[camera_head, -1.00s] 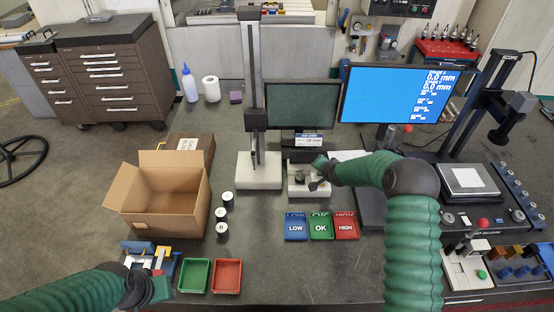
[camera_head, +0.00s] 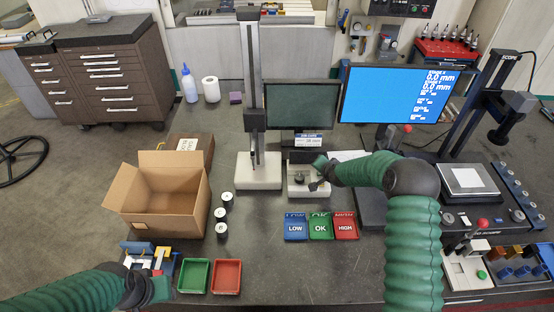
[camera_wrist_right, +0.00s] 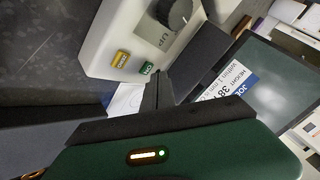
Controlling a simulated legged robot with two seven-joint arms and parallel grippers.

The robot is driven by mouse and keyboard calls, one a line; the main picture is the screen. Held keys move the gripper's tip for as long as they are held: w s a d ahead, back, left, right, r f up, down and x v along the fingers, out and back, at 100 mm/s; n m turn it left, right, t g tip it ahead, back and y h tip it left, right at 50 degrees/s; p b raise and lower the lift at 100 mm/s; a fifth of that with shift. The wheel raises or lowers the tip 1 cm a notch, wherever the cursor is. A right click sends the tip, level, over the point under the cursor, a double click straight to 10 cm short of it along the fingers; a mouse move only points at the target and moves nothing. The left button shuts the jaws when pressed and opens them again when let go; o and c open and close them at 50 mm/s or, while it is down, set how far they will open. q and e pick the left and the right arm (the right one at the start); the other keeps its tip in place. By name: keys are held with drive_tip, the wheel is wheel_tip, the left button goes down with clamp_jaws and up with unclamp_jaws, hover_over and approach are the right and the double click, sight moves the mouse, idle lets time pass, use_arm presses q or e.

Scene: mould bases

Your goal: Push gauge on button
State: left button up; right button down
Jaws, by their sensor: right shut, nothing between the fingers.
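The gauge (camera_head: 307,191) is a small pale stand with a dark knob, standing on the bench in front of the dark monitor. In the right wrist view its pale body (camera_wrist_right: 108,38) shows a dark round knob (camera_wrist_right: 176,12), a yellow button (camera_wrist_right: 121,58) and a green button (camera_wrist_right: 146,68). My right gripper (camera_head: 316,186) is shut and empty, over the gauge's right side. In the wrist view its dark fingertips (camera_wrist_right: 158,82) are close to the green button; I cannot tell if they touch it. My left gripper (camera_head: 152,290) is low at the left; its jaw opening is unclear.
A tall height stand (camera_head: 259,173) is just left of the gauge. Blue, green and red trays (camera_head: 320,228) lie in front. An open cardboard box (camera_head: 170,215) and several small cylinders (camera_head: 221,229) are at the left.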

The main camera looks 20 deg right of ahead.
sight(320, 176)
idle(0.3)
drive_tip(key=shift+f+b, duration=0.4)
drive_tip(key=shift+b, duration=0.05)
drive_tip(key=shift+f, duration=0.15)
idle(0.4)
drive_tip(key=shift+r, duration=0.6)
drive_tip(key=shift+r, duration=0.1)
wheel_tip(320, 176, up, 6)
drive_tip(key=p, duration=0.3)
drive_tip(key=shift+p, duration=0.4)
